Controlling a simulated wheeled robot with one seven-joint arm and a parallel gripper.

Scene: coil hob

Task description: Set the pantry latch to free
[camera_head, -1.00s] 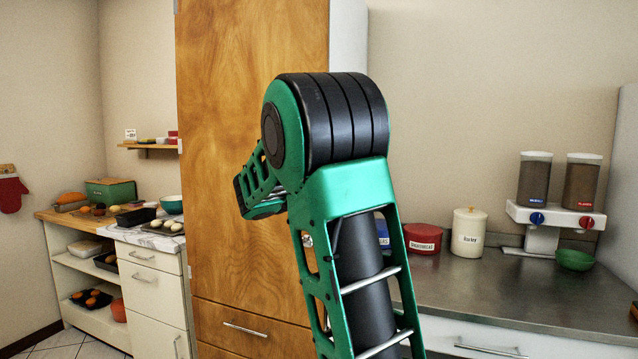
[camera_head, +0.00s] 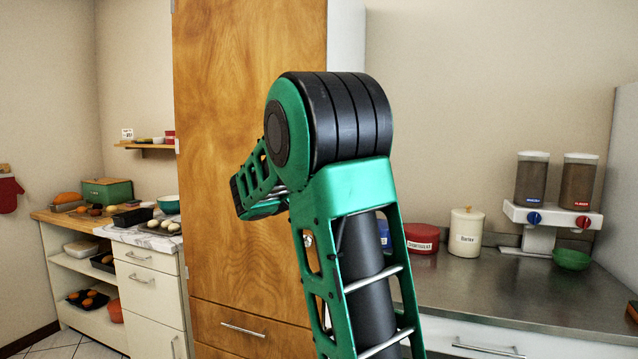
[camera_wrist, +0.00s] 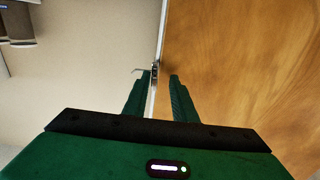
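The pantry is a tall wooden cabinet (camera_head: 235,130) behind my arm in the head view. In the wrist view its wood-grain door (camera_wrist: 240,70) fills the right side. A small metal latch (camera_wrist: 155,70) sits at the door's edge, with a thin hooked piece reaching left. It is too small to tell how it is set. My gripper (camera_wrist: 158,88) is open, its two green fingers apart with nothing held. The latch shows just beyond and between the fingertips; I cannot tell whether they touch it. The gripper and latch are hidden in the head view.
A steel counter (camera_head: 500,290) on the right holds canisters (camera_head: 466,232) and a two-jar dispenser (camera_head: 540,215). A counter with food and trays (camera_head: 132,217) stands at left. A drawer (camera_head: 250,330) lies below the pantry door.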

